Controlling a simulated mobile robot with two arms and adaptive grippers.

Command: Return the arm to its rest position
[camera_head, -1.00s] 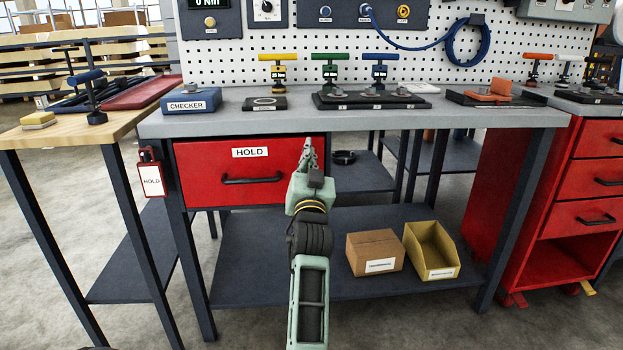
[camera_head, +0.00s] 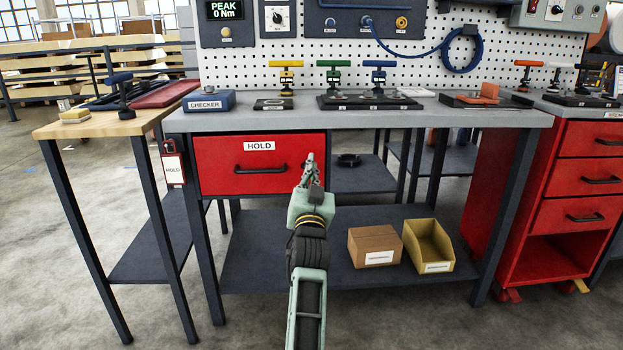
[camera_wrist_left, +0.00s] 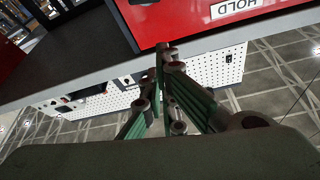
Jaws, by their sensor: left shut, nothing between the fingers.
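My left gripper (camera_head: 309,172) is in front of the workbench, its fingers pointing up and away from me, just at the right end of the red HOLD drawer (camera_head: 222,166) in the picture. Its fingers are together with nothing between them. In the left wrist view the closed fingers (camera_wrist_left: 165,90) show in the middle, with the red drawer front (camera_wrist_left: 200,18) above them. I cannot tell a gap between gripper and drawer in the head view. The drawer is shut. My right gripper is in neither view.
The grey bench top (camera_head: 340,118) carries a blue CHECKER box (camera_head: 208,101) and several T-handled tools. A cardboard box (camera_head: 375,247) and a yellow bin (camera_head: 428,246) stand on the lower shelf (camera_head: 290,275). A red cabinet (camera_head: 560,190) is at right, a wooden table (camera_head: 95,128) at left.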

